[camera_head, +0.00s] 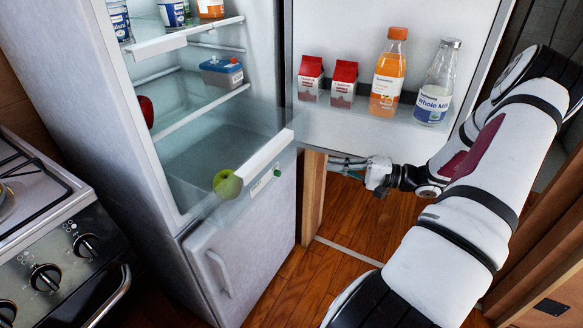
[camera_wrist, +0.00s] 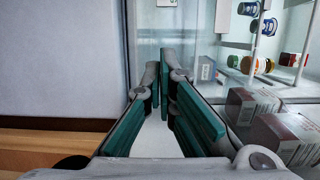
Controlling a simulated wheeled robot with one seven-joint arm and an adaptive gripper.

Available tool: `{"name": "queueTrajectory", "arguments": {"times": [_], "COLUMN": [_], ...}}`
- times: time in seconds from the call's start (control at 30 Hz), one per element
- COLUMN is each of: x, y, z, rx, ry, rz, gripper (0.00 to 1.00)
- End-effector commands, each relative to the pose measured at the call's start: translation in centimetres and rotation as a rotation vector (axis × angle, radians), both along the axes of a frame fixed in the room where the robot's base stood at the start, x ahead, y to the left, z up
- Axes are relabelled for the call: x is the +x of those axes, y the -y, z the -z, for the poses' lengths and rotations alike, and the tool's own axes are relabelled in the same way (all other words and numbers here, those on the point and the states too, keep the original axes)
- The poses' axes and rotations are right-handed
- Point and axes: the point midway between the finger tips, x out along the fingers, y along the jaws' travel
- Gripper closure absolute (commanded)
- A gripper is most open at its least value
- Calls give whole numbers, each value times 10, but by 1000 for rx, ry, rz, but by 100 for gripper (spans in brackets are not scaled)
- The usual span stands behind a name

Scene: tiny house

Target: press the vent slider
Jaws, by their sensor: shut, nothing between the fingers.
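A small green piece that looks like the vent slider (camera_head: 277,173) sits beside a pale label (camera_head: 259,185) on the front just below the fridge's clear drawer. My gripper (camera_head: 338,163) is to the right of it, apart from it, under the open door's bottom shelf. In the wrist view my gripper (camera_wrist: 164,82) shows green-padded fingers close together at the tips, with nothing held. A small pale label (camera_wrist: 206,69) shows just beyond the fingertips; I cannot tell whether the slider is beside it.
The open fridge door's shelf (camera_head: 350,123) carries red cartons (camera_head: 343,82), an orange bottle (camera_head: 388,72) and a milk bottle (camera_head: 437,82) above my gripper. A green apple (camera_head: 227,184) shows at the drawer. A wooden post (camera_head: 313,195) stands beside my gripper. A stove (camera_head: 50,240) is left.

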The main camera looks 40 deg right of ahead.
Motion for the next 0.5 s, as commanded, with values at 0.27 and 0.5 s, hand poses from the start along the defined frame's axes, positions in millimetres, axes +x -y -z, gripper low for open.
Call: {"name": "queueTrajectory", "arguments": {"times": [0.27,0.5], "x": [19,57], "y": [-14,-39], "z": [1,1], "rx": [1,0], "ry": [0,0], "rz": [-4,-5], "gripper": [100,100]}}
